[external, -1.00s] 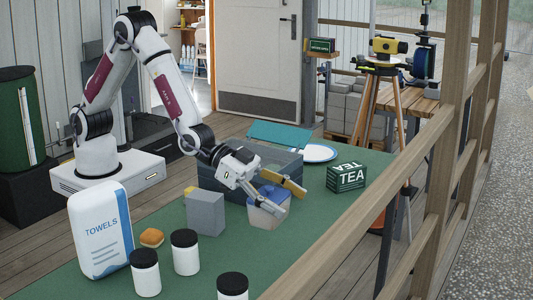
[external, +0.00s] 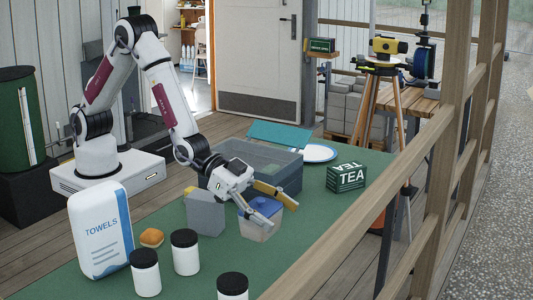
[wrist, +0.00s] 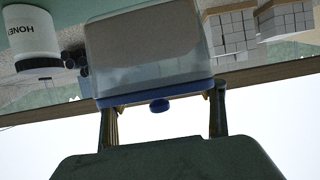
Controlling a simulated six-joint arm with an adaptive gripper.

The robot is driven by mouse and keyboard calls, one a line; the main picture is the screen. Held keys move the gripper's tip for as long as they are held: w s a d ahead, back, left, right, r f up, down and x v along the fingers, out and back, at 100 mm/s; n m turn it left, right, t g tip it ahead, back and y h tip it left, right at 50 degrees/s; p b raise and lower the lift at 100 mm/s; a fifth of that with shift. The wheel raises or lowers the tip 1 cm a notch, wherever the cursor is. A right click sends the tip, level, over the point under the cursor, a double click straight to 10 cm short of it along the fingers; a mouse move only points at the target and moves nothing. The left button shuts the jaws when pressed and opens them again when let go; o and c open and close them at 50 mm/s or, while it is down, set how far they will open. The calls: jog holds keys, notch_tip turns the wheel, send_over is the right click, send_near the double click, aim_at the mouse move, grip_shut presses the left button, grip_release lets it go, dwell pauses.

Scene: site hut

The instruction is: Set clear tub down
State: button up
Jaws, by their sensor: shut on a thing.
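The clear tub (external: 255,233) with a blue lid is between the fingers of my gripper (external: 277,212), near the right edge of the green table. My gripper is shut on it. In the wrist view the clear tub (wrist: 150,45) shows its see-through wall, with the blue lid and its knob toward my gripper (wrist: 163,108) and one finger at each side. The tub looks upright and low over the table. I cannot tell whether its base touches the surface.
A grey box (external: 205,214) stands close left of the tub. An open grey bin (external: 287,178) is behind it. A TEA box (external: 347,178) is to the right. Green table in front of the tub is clear.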

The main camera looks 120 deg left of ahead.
jog(key=shift+f, duration=2.7)
jog(key=shift+f, duration=1.9)
jog(key=shift+f, duration=0.15)
jog(key=o, duration=2.1)
